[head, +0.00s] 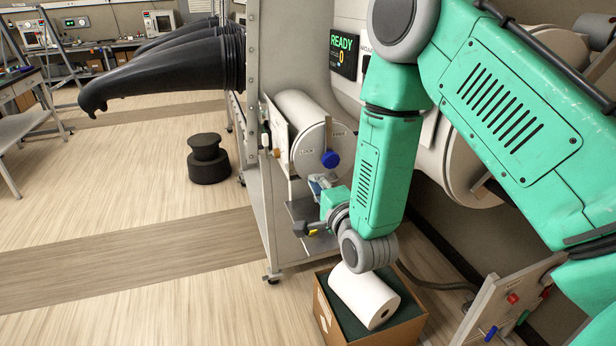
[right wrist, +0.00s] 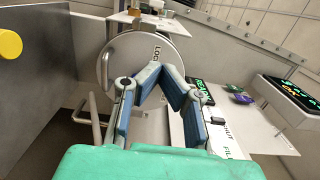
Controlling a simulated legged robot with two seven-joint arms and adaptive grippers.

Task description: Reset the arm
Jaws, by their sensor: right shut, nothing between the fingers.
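My right arm comes in from the right in the head view and bends down in front of the glove port cabinet. My right gripper (head: 320,184) is near the white round door (head: 308,152) with a "LOCK" label, just below it. It is shut and empty. In the right wrist view the gripper (right wrist: 166,72) has its blue-padded fingers angled together in front of the round door (right wrist: 150,62). Whether it touches the door is unclear. My left gripper is not in view.
A cardboard box (head: 408,333) with a white roll (head: 365,296) stands on the floor below my right arm. Black gloves (head: 170,68) stick out left from the cabinet (head: 262,200). A black stool (head: 208,170) stands on open floor. A display (head: 343,52) reads "READY 0".

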